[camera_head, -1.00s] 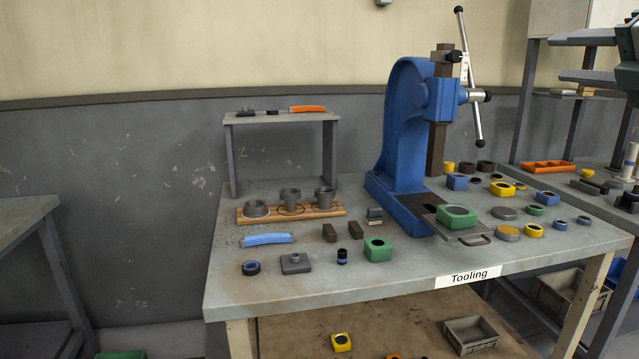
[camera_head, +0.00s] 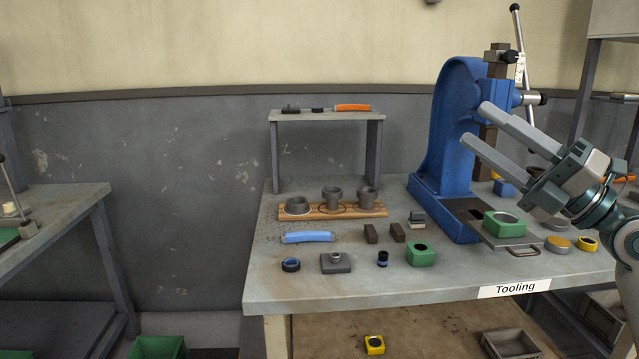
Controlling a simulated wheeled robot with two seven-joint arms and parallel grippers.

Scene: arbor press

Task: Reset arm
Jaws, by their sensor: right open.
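My right gripper (camera_head: 474,123) comes in from the right with its two long fingers apart and empty. It is in front of the blue arbor press (camera_head: 447,130), and its fingers overlap the press's ram in the picture. I cannot tell whether they touch it. The press's lever arm (camera_head: 527,65) is a silver bar with black knobs, standing nearly upright. A green block with a round bore (camera_head: 504,226) sits on the plate (camera_head: 497,239) at the press's foot. My left gripper is not in view.
The press stands on a grey table (camera_head: 400,287) labelled "Tooling". A wooden holder with cups (camera_head: 334,212), a blue bar (camera_head: 307,237), a green block (camera_head: 421,255) and small parts lie left of it. A small shelf (camera_head: 326,116) stands at the back. Another table (camera_head: 60,215) is at left.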

